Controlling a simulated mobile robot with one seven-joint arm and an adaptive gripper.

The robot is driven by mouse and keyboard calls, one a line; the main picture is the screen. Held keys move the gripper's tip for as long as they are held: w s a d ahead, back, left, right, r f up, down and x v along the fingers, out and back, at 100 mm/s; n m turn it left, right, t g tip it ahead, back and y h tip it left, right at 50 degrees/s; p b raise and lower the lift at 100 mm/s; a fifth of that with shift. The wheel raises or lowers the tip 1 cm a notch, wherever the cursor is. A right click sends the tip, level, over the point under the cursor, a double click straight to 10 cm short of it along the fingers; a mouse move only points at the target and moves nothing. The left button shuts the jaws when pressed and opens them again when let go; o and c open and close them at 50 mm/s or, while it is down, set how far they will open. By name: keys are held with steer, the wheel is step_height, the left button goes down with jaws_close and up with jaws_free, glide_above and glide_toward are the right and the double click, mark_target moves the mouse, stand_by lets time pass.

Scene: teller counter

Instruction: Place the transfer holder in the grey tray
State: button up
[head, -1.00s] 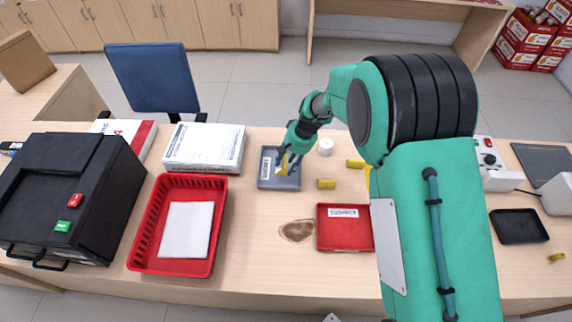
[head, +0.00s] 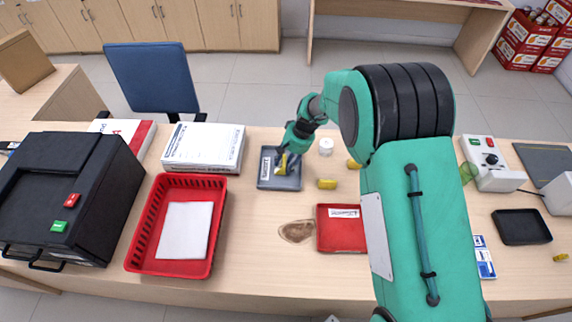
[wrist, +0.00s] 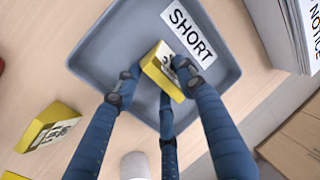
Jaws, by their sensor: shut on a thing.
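The grey tray (head: 286,184) lies on the counter with a white label. In the wrist view its label reads SHORT and its raised rim and bare floor (wrist: 106,48) show. My gripper (head: 287,157) is over the tray. It is shut on a yellow block with a pale printed label (wrist: 161,73), which I take for the transfer holder. The fingers press its sides, and it sits tilted within the tray's outline in the wrist view. I cannot tell if it touches the tray floor. The held block shows small in the head view (head: 281,164), partly hidden by the gripper.
Another yellow block (head: 327,184) lies right of the tray, with one more (head: 353,164) near my arm. A white round object (head: 326,146) stands close by. A red tray (head: 340,236), a red basket (head: 136,240) and a paper stack (head: 203,147) surround the area. My arm hides counter at right.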

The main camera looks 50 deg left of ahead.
steer(key=shift+f, duration=0.25)
steer(key=o, duration=1.2)
steer(key=shift+r, duration=0.1)
steer(key=p+v, duration=0.3)
steer(key=v, duration=0.9)
stand_by(0.3)
